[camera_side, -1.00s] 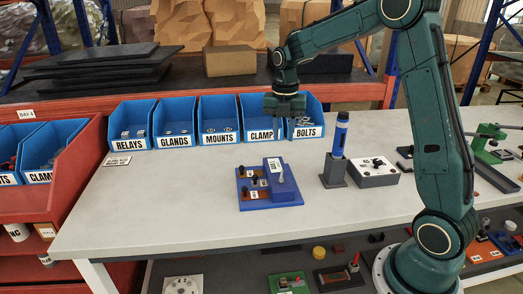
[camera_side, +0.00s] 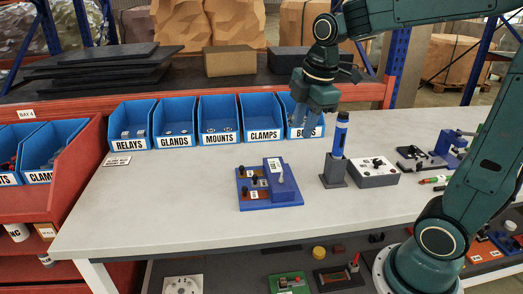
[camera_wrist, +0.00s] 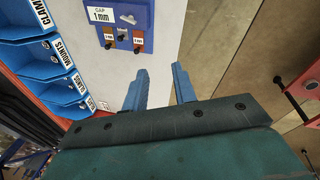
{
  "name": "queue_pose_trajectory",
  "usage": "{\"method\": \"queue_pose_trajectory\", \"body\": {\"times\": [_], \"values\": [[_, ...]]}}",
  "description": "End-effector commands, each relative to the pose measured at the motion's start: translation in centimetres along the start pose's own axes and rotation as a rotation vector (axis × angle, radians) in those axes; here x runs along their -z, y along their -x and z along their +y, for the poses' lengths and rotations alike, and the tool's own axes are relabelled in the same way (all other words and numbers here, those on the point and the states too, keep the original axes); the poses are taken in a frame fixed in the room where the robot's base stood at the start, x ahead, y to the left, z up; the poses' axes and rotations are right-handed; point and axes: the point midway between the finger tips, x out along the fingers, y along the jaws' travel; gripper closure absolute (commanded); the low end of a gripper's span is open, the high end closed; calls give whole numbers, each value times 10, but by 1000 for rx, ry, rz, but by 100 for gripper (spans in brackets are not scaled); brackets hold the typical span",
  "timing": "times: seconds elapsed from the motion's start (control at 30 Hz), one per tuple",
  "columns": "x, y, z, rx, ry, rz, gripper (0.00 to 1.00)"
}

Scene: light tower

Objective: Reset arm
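My gripper (camera_side: 303,120) hangs in the air in front of the bolts bin in the side view, above the table and behind the blue cylinder on its stand. In the wrist view its two blue-grey fingers (camera_wrist: 160,88) are spread apart with nothing between them. The blue fixture (camera_side: 270,186) with brown pads and black knobs sits on the table, apart from my gripper. It also shows at the top of the wrist view (camera_wrist: 125,18). The bolts bin (camera_side: 306,132) is partly hidden by my gripper.
Blue bins, relays (camera_side: 131,126) to clamps (camera_side: 262,122), line the table's back edge. A blue cylinder (camera_side: 341,135) stands upright in a dark holder (camera_side: 334,170), close to my gripper. The table's front left is clear.

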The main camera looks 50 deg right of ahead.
Motion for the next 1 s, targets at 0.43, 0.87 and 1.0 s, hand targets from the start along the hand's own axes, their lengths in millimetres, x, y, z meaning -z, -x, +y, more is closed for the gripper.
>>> {"method": "queue_pose_trajectory", "body": {"times": [0.43, 0.87, 1.0], "values": [[-1, 30, -77, -98, -547, 103, 73], [-11, 32, -137, -117, -1013, 239, 73], [-12, 31, -144, -114, -1080, 259, 73]]}}
